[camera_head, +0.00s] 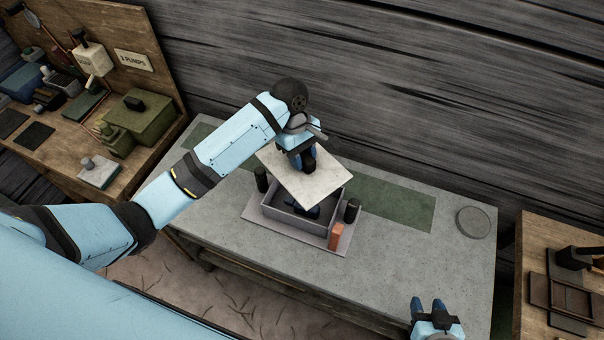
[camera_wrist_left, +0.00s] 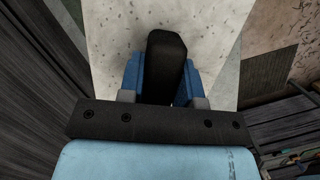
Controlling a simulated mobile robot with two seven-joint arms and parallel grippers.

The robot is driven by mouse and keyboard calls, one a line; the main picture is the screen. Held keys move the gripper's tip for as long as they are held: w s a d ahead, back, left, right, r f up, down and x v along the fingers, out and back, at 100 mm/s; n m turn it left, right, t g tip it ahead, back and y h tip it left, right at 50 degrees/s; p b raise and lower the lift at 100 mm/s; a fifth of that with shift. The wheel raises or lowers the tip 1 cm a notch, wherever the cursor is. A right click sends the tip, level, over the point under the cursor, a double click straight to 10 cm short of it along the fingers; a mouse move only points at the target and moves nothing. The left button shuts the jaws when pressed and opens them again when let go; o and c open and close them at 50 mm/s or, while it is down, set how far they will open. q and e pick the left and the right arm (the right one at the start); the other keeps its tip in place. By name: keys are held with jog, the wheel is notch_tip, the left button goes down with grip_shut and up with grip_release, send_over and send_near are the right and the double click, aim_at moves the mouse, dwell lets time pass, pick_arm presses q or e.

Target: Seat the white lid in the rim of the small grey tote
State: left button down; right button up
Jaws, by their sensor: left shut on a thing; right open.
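The white lid (camera_head: 304,179) is a flat pale plate, held tilted above the small grey tote (camera_head: 297,222). My left gripper (camera_head: 307,165) is shut on the lid's dark handle, which also shows in the left wrist view (camera_wrist_left: 165,65). The lid (camera_wrist_left: 110,35) fills much of that view. The lid covers the tote's far side; the near wall and part of the inside show, with something dark blue in it. I cannot tell whether the lid touches the rim. My right gripper (camera_head: 428,304) is open and empty at the bottom right, over the table's front edge.
The tote stands on a pinkish base plate (camera_head: 258,216) with dark posts (camera_head: 351,211) at two sides and an orange block (camera_head: 336,237) at its front right corner. A green mat (camera_head: 395,203) and a grey disc (camera_head: 473,221) lie to the right. The front of the table is clear.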

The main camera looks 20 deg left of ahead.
aim_at(303, 177)
pick_arm(q)
jog(key=f+n, duration=0.2)
jog(key=f+n+t, duration=0.1)
jog(key=f+n, duration=0.1)
jog(key=s+f+n, duration=0.1)
jog(key=f, duration=0.1)
jog(key=shift+s+d+f+n+t, duration=0.1)
jog(key=shift+d+f+n+t, duration=0.2)
jog(key=shift+d+n, duration=0.1)
jog(key=shift+a+x, duration=0.2)
jog(key=shift+x, duration=0.65)
jog(key=shift+a+x, duration=0.2)
jog(key=shift+x, duration=0.65)
jog(key=shift+f, duration=0.15)
jog(key=shift+f, duration=0.4)
jog(key=shift+x, duration=0.75)
dwell(0.3)
jog(key=shift+a, duration=0.2)
jog(key=c, duration=0.7)
grip_release()
jog(key=shift+c, duration=0.2)
